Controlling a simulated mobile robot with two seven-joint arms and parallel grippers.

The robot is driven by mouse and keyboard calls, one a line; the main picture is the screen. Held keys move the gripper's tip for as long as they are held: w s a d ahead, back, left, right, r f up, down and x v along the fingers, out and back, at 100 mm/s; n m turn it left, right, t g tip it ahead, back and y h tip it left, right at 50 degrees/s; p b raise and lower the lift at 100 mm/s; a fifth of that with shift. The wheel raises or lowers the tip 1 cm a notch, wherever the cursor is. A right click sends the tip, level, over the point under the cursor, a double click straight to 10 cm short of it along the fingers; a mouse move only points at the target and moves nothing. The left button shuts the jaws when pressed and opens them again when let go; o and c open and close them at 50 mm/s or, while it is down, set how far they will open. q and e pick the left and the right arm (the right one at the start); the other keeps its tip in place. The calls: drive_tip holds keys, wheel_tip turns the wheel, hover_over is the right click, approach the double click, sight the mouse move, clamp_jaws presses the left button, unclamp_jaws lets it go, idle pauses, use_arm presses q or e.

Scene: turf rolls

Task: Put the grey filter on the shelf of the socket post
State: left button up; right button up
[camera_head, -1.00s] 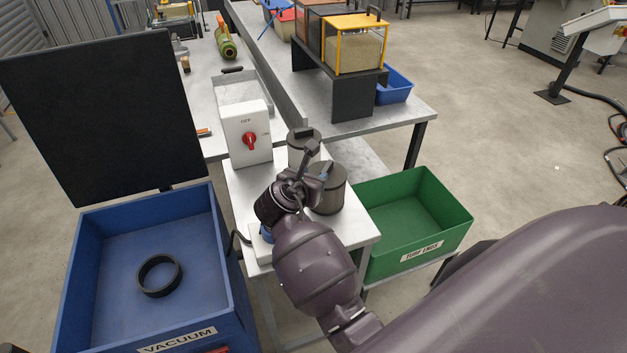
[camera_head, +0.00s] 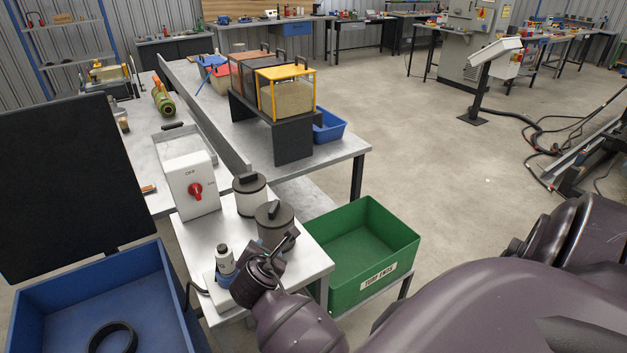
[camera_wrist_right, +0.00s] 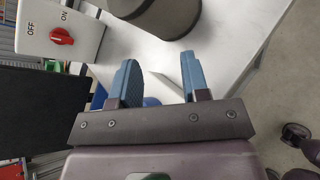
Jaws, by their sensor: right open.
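Two short cylindrical canisters with dark lids and black handles stand upright on the small white-topped table. The nearer one is grey (camera_head: 275,229) and looks like the grey filter. The farther one (camera_head: 250,202) has a paler body. My right gripper (camera_head: 289,241) is open just in front of the nearer canister, partly hidden behind its own wrist. The right wrist view shows its blue fingers (camera_wrist_right: 160,75) apart and empty, with a grey canister's lower body (camera_wrist_right: 160,15) beyond the tips. I cannot pick out the socket post or its shelf with certainty. My left gripper is out of view.
A white switch box (camera_head: 191,183) with a red knob stands behind left. A small bottle-like fitting (camera_head: 224,262) stands at the table's left. A green bin (camera_head: 361,258) is at right; a blue bin (camera_head: 92,300) holds a black ring (camera_head: 112,337). A black bench (camera_head: 293,143) carries framed boxes.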

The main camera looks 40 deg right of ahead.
drive_tip(key=s+a+f+m+t+y, duration=0.1)
drive_tip(key=s+f+m+y, duration=0.3)
drive_tip(key=s+m, duration=0.6)
drive_tip(key=s+a+f+m+t+y, duration=0.1)
drive_tip(key=s+f+m+y, duration=0.3)
drive_tip(key=s+f+m, duration=0.4)
drive_tip(key=s+a+m, duration=0.1)
drive_tip(key=s, duration=0.2)
drive_tip(key=shift+s+a+m+t, duration=0.25)
drive_tip(key=shift+a+m+t, duration=0.05)
drive_tip(key=shift+a+m, duration=0.1)
use_arm(q)
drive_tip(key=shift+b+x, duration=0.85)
drive_tip(key=shift+b, duration=0.65)
use_arm(e)
drive_tip(key=shift+w+a+f, duration=0.1)
drive_tip(key=shift+w+f, duration=0.45)
drive_tip(key=shift+f, duration=0.1)
